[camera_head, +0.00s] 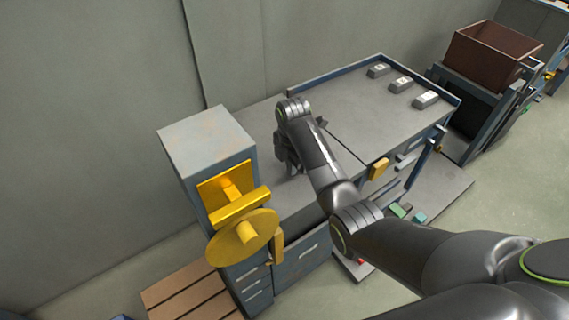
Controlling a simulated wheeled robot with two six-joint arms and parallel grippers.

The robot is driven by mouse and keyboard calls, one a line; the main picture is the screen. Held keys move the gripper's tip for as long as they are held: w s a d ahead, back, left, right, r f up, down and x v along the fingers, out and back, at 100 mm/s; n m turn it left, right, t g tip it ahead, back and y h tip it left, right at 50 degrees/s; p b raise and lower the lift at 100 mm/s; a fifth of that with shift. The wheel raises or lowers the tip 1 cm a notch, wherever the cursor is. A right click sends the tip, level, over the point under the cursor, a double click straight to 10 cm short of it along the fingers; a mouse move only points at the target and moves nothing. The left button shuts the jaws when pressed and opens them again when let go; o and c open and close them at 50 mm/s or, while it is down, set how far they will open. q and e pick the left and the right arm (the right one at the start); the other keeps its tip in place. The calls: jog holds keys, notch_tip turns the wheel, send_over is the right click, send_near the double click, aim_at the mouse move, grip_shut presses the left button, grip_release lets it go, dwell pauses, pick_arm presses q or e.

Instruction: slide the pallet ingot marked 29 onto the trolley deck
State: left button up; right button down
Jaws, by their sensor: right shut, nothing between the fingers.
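Three small grey ingots with pale labels, a far one (378,70), a middle one (400,84) and a near one (425,98), sit in a row near the right edge of a grey, rimmed flat top (370,115). Their markings are too small to read, so I cannot pick out 29. I cannot tell for certain which surface is the trolley deck. My right gripper (287,158) is shut and empty, low over the left part of the grey top, well left of the ingots. It is largely hidden by my right wrist. My left gripper is out of view.
A blue-grey cabinet (205,145) with a yellow wheel (240,238) stands left of my gripper. A slatted wooden pallet (190,292) lies at lower left. A brown bin (490,55) stands at the far right. A dark seam crosses the top; the surface between gripper and ingots is clear.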

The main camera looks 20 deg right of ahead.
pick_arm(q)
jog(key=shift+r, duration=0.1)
pick_arm(e)
jog(key=shift+w+d, duration=0.25)
jog(key=shift+d, duration=0.5)
